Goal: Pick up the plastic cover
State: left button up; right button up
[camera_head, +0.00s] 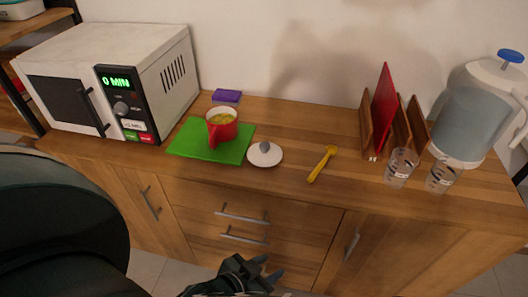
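The plastic cover appears to be the round white lid (264,154) with a grey knob on top. It lies on the wooden counter just right of the green board, close to the counter's front edge. My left gripper (271,267) shows at the bottom of the view, in front of the drawers and below the lid. Its dark fingers look parted, with nothing seen between them, and it is clear of the lid. My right gripper is out of view.
A red mug (221,133) with yellow contents stands on the green board (192,141). A purple sponge (226,95) is behind, a microwave (113,80) left. A yellow spoon (322,164), rack (381,115), clear glasses (401,168) and dispenser (476,105) are right.

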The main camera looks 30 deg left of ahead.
aim_at(263, 154)
jog(key=u, duration=1.25)
